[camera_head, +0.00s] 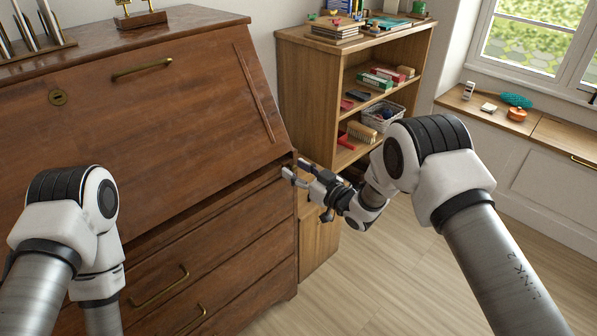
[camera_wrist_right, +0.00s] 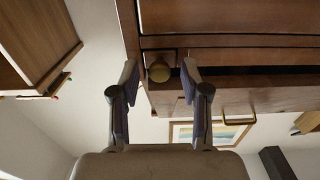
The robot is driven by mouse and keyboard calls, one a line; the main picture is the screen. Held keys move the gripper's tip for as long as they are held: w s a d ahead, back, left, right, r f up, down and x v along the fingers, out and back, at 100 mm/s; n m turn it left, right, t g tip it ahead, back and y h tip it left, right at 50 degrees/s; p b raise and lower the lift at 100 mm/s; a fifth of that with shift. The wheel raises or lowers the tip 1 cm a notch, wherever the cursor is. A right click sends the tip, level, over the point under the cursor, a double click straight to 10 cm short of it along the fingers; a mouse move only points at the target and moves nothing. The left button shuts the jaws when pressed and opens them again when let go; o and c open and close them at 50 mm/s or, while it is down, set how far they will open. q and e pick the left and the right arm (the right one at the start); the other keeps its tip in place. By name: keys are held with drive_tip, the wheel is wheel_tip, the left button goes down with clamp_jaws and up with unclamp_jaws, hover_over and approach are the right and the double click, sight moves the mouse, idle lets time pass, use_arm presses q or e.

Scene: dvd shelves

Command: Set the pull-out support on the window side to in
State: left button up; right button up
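The window-side pull-out support is at the right front corner of the brown slant-front desk (camera_head: 150,110), below its closed flap. In the right wrist view its small brass knob (camera_wrist_right: 159,70) shows in front of a dark-edged slot. My right gripper (camera_head: 294,169) is at that corner. In the right wrist view its fingers (camera_wrist_right: 159,73) are apart, one on each side of the knob, with gaps visible. I cannot tell how far the support sticks out; the gripper covers it in the head view. My left arm shows at the left, its gripper out of view.
A wooden bookcase (camera_head: 310,85) with boxes and a wire basket (camera_head: 383,116) stands just right of the desk. A window bench (camera_head: 545,130) is at the far right. The floor (camera_head: 400,265) before the bookcase is clear. Desk drawers (camera_head: 225,255) lie below the gripper.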

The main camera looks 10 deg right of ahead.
drive_tip(key=v, duration=1.2)
